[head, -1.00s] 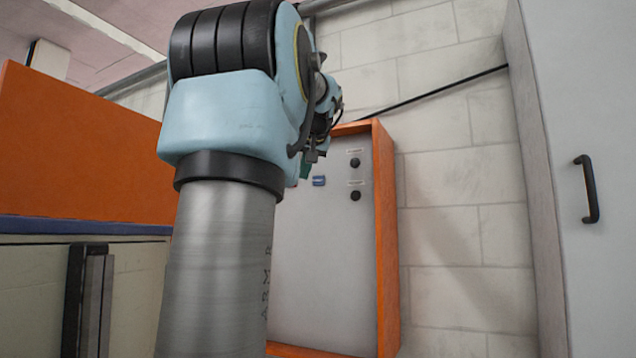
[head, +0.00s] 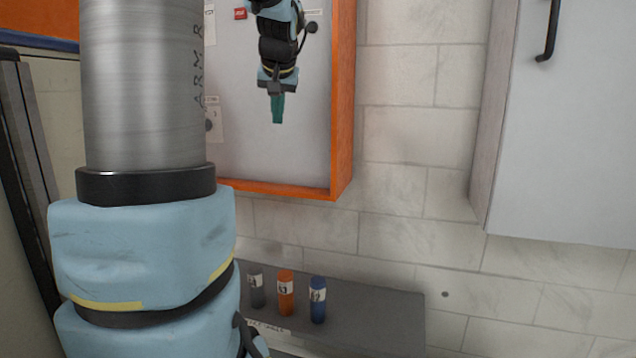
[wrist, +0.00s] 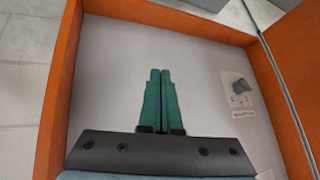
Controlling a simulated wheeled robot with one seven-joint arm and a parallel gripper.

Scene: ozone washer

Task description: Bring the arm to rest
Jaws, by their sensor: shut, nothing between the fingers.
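My gripper (head: 277,121) hangs fingers down in front of the grey panel (head: 265,150) in the head view. Its green fingers are shut together with nothing between them. The wrist view shows the closed fingertips (wrist: 160,72) against the panel's pale face (wrist: 210,75), inside its orange frame. I cannot tell how far they are from the panel. My arm fills the left of the head view and hides part of the panel.
A small red square (head: 240,14) shows on the panel. The orange frame (head: 343,100) juts out. Below, a grey shelf (head: 385,310) holds grey (head: 257,290), orange (head: 286,295) and blue (head: 318,300) cylinders. A pale cabinet (head: 570,150) with a black handle (head: 549,30) is at right.

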